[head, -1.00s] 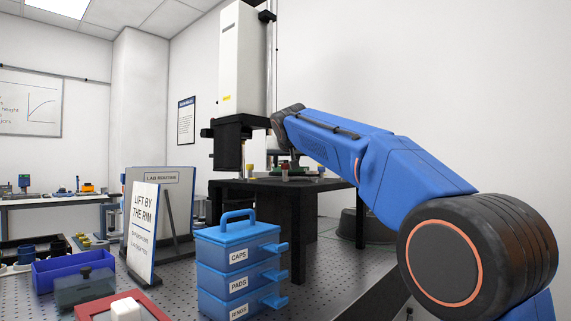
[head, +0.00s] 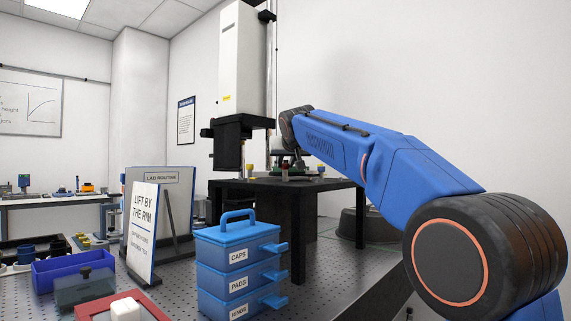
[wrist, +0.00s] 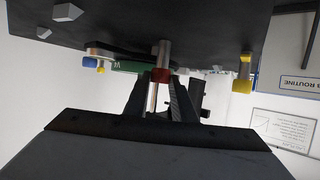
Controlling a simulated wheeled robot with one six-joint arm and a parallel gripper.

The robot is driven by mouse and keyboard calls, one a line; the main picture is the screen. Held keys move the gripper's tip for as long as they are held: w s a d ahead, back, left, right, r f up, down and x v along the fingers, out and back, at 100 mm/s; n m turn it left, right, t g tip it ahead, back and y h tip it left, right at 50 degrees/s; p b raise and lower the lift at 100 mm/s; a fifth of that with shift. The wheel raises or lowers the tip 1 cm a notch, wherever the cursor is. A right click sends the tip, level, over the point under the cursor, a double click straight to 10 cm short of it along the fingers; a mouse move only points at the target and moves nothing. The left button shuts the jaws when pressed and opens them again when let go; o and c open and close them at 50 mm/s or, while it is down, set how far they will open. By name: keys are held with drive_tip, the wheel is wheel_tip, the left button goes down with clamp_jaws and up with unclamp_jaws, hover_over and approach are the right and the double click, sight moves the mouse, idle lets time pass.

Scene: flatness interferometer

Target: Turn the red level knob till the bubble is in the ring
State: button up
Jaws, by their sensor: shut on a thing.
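The red knob (wrist: 162,75) shows in the wrist view, on a metal post by the dark table plate (wrist: 205,25). My gripper (wrist: 163,82) has its fingers on either side of the knob and is shut on it. In the head view my gripper (head: 291,158) is at the top of the black stand (head: 260,183), below the white instrument column (head: 241,60); the knob is too small to tell there.
A green labelled part (wrist: 128,67) lies close to my left finger in the wrist view. Blue stacked drawers (head: 238,262), a "Lift by the rim" sign (head: 143,230) and a blue bin (head: 73,270) stand in front and left of the stand.

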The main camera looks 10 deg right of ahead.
drive_tip(key=shift+w+d+n+y, duration=0.1)
drive_tip(key=shift+d+n+y, duration=0.15)
drive_tip(key=shift+n+y, duration=0.9)
drive_tip(key=shift+d+n+y, duration=0.2)
drive_tip(key=shift+n+y, duration=0.75)
drive_tip(key=shift+y, duration=0.4)
drive_tip(key=shift+w+d+n+g+y, duration=0.1)
drive_tip(key=shift+d+n+g+y, duration=0.05)
drive_tip(key=shift+n+g+y, duration=1.2)
drive_tip(key=shift+n+y, duration=0.55)
drive_tip(key=shift+f, duration=0.1)
drive_tip(key=o, duration=1.1)
drive_tip(key=shift+c, duration=0.2)
drive_tip(key=v, duration=1.7)
drive_tip(key=shift+s+d, duration=0.15)
drive_tip(key=shift+s, duration=0.05)
drive_tip(key=shift+f, duration=0.1)
